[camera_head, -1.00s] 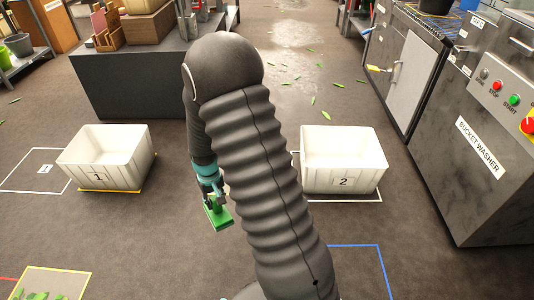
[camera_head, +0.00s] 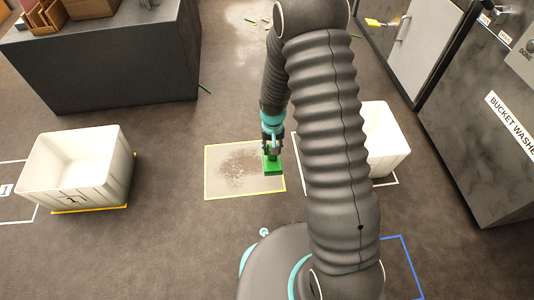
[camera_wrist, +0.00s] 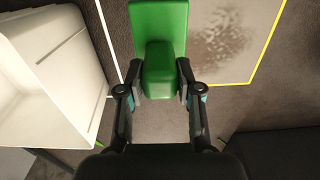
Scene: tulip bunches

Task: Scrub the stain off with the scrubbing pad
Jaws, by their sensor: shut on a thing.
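A brown, speckled stain (camera_head: 236,168) lies on a pale floor panel with a yellow border (camera_head: 214,190). It also shows as a glossy brown patch in the wrist view (camera_wrist: 222,35). The scrubbing pad (camera_head: 273,168) is a green block with a raised grip. My gripper (camera_head: 272,148) is shut on that grip, and the pad (camera_wrist: 158,25) sticks out ahead of the fingers (camera_wrist: 160,78) in the wrist view. The pad is over the panel's right edge, right of the stain. I cannot tell whether it touches the floor.
White bin 1 (camera_head: 110,180) stands to the left. White bin 2 (camera_head: 393,150) stands to the right, partly behind my arm and close to my gripper in the wrist view (camera_wrist: 60,70). A dark counter (camera_head: 120,75) is at the back left, and the bucket washer (camera_head: 475,130) at the right.

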